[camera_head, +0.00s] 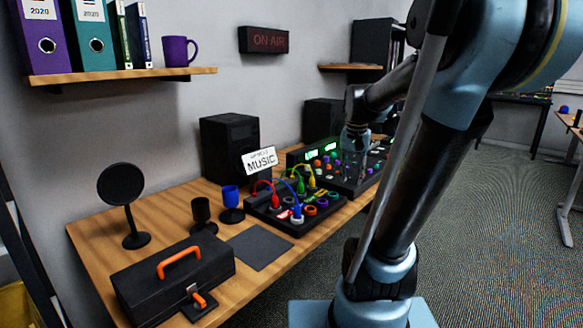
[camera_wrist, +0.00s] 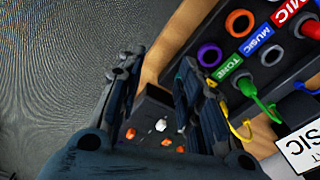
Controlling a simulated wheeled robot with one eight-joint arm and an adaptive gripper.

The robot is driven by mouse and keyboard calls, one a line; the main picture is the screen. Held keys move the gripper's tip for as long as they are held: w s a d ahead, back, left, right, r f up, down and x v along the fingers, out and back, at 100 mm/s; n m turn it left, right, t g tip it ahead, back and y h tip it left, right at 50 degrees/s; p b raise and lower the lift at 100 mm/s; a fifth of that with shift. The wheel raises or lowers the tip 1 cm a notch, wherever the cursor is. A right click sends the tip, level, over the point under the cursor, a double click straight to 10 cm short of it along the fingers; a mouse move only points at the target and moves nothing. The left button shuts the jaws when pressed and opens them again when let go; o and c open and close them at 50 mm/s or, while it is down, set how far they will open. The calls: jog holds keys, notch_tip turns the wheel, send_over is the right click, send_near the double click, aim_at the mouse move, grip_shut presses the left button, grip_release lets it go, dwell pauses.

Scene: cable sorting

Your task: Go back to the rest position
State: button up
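My gripper (camera_wrist: 158,66) is open in the wrist view, its two fingers apart with nothing held between them. In the head view the gripper end (camera_head: 355,142) is over the mixer (camera_head: 345,183), partly hidden by my arm. The black patch box (camera_head: 272,220) stands left of it with coloured sockets. A red cable (camera_head: 267,184), a blue cable (camera_head: 289,186), a yellow cable (camera_head: 311,173) and a green cable run at the box. In the wrist view a green plug (camera_wrist: 246,88) sits near the TONE label, with a yellow cable end (camera_wrist: 240,130) beside it.
A MUSIC card (camera_head: 260,161) stands behind the box. Speakers (camera_head: 229,145) line the wall. Open floor lies right.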

jog(key=s+f+n+t, duration=0.1)
jog(key=s+f+n, duration=0.3)
jog(key=s+f, duration=0.9)
jog(key=s, duration=0.3)
jog(key=shift+s+a+f, duration=0.25)
jog(key=shift+s+a, duration=0.15)
jog(key=shift+w+f, duration=0.2)
jog(key=shift+w, duration=0.25)
